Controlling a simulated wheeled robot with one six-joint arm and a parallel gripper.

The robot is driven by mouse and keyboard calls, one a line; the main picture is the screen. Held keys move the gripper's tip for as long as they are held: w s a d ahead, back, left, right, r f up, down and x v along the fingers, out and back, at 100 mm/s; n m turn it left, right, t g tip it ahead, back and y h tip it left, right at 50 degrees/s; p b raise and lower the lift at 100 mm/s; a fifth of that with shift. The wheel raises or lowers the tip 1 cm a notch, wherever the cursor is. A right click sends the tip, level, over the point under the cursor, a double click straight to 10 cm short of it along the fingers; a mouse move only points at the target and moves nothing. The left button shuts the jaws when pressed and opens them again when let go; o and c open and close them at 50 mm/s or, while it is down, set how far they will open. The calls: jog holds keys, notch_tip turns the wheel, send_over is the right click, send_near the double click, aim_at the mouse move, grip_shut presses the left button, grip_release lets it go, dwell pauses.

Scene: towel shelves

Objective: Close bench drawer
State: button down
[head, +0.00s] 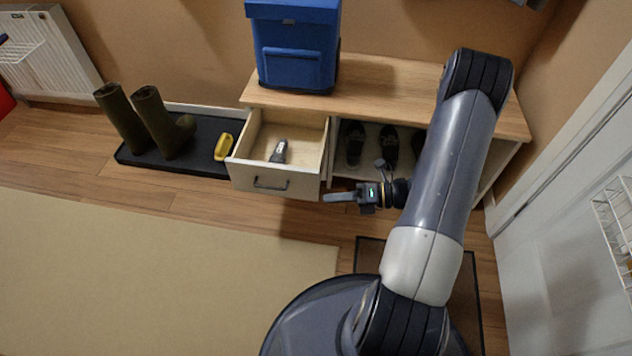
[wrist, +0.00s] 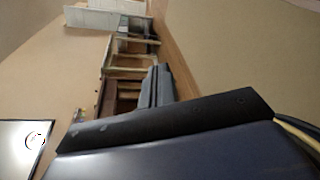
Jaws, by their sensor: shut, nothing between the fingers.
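The bench (head: 390,85) stands against the back wall with a light wooden top. Its drawer (head: 272,182) is pulled out at the left end, with a pale front and a dark handle. A small grey object (head: 279,151) lies inside the drawer. My gripper (head: 326,198) is shut and empty, just right of the drawer front's right end and in front of the bench. I cannot tell whether it touches the drawer. In the wrist view my gripper (wrist: 158,88) points towards what looks like the bench, seen sideways; the drawer is hard to make out there.
A blue box (head: 297,60) stands on the bench top. Shoes (head: 354,145) sit in the open part below. Boots (head: 165,125) and a yellow object (head: 223,147) are on a black tray (head: 205,163) left of the drawer. The beige rug (head: 150,270) in front is clear.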

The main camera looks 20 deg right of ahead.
jog(key=w+d+f+m+t+h+b, duration=0.1)
jog(key=w+d+f+m+t, duration=0.1)
jog(key=d+f+m+t, duration=0.55)
jog(key=w+a+m+g+b, duration=0.1)
jog(key=w+a+b, duration=0.3)
jog(key=w+a, duration=0.4)
jog(key=shift+w+a+m, duration=0.15)
jog(key=shift+w+m, duration=0.4)
jog(key=shift+w, duration=0.25)
